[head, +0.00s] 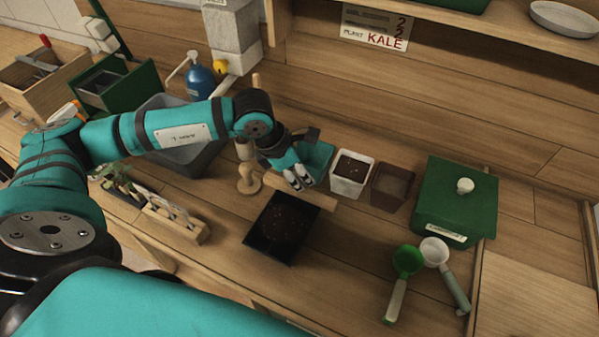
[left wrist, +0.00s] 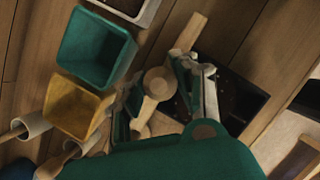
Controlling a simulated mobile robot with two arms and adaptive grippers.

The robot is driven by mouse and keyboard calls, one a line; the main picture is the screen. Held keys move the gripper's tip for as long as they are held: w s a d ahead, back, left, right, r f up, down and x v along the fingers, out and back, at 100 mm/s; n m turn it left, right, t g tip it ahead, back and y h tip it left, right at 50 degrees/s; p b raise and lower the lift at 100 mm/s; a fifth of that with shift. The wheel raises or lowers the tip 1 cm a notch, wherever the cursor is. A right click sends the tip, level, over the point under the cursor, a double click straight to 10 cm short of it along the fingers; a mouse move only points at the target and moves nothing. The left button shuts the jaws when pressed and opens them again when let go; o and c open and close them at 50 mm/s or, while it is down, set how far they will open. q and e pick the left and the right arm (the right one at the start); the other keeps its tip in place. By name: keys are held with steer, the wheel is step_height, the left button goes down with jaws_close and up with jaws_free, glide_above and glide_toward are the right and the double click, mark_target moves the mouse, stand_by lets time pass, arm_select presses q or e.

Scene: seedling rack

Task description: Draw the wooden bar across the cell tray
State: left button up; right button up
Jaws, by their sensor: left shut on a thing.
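The wooden bar (head: 321,197) is a pale straight strip at the far edge of the black cell tray (head: 251,241). Dark soil fills the tray, and I cannot make out separate cells. My left gripper (head: 298,180) is shut on the bar near its middle. In the left wrist view the bar (left wrist: 188,33) sticks out past the fingers of the left gripper (left wrist: 196,88), with the tray (left wrist: 251,101) beside them, partly hidden. I cannot tell whether the bar touches the tray. My right gripper is not in view.
A wooden tamper (head: 247,180) stands close left of the gripper. Behind are a teal pot, a white pot (head: 351,176) and a brown pot (head: 391,187). A green lidded box (head: 456,203) and two scoops are right. A wooden rack (head: 173,219) is left.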

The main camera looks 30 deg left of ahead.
mark_target(293, 207)
arm_select(q)
steer(key=shift+f, duration=0.3)
steer(key=shift+s+b, duration=0.15)
steer(key=shift+b, duration=0.15)
steer(key=shift+s, duration=0.95)
steer(key=shift+s+b, duration=0.1)
steer(key=shift+b, duration=0.25)
steer(key=shift+s+d+f+b, duration=0.1)
steer(key=shift+s+b, duration=0.2)
steer(key=shift+s, duration=0.25)
steer(key=shift+s+b, duration=0.6)
steer(key=shift+s, duration=0.9)
steer(key=shift+s, duration=0.1)
steer(key=shift+s+r+b, duration=0.25)
steer(key=shift+s+b, duration=0.25)
steer(key=shift+s, duration=0.4)
